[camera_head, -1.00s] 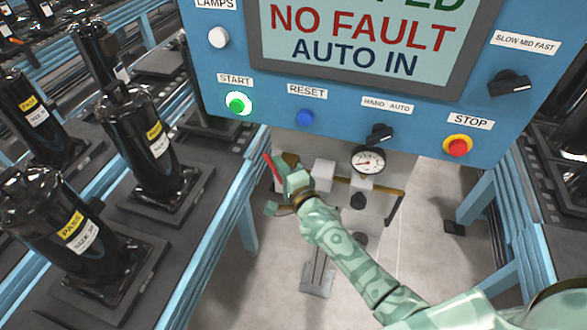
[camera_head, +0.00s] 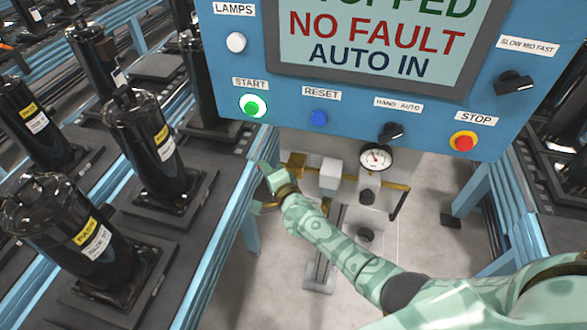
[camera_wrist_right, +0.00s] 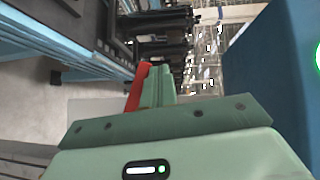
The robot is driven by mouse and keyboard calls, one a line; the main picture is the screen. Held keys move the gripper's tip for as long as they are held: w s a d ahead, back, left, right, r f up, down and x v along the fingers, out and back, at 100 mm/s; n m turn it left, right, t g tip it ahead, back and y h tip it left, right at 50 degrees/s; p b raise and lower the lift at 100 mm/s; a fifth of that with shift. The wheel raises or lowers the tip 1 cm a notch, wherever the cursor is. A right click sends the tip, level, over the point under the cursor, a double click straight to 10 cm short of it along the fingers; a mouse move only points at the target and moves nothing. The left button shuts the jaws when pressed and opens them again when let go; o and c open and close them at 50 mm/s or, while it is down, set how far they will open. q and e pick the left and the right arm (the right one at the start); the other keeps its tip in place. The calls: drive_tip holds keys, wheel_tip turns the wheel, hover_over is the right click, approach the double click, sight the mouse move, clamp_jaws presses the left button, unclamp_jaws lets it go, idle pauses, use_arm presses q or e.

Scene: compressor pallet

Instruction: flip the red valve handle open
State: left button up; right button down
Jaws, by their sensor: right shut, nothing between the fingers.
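The red valve handle (camera_wrist_right: 137,88) shows in the right wrist view as a red bar standing just left of the green fingers of my right gripper (camera_wrist_right: 158,86). Whether they touch, I cannot tell. In the head view I cannot make out the handle; my right gripper (camera_head: 267,178) seems to cover it. The gripper is shut with nothing between its fingers, at the left end of the brass pipework (camera_head: 296,162) below the control panel (camera_head: 350,110). My left gripper is not in view.
A pressure gauge (camera_head: 376,159) and a pale block (camera_head: 330,176) sit on the pipework right of my gripper. The panel overhangs it. A conveyor (camera_head: 205,240) with black compressors (camera_head: 150,150) runs along the left.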

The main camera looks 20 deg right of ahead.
drive_tip(key=shift+w+a+f+n+g+h+p, duration=0.2)
drive_tip(key=shift+f+n+g+p, duration=0.25)
drive_tip(key=shift+p, duration=0.2)
drive_tip(key=shift+w+a+f+n+g+h+p, duration=0.1)
drive_tip(key=shift+w+f+n+g+h+p, duration=0.1)
drive_tip(key=shift+f+n+g+p, duration=0.25)
drive_tip(key=shift+f, duration=0.1)
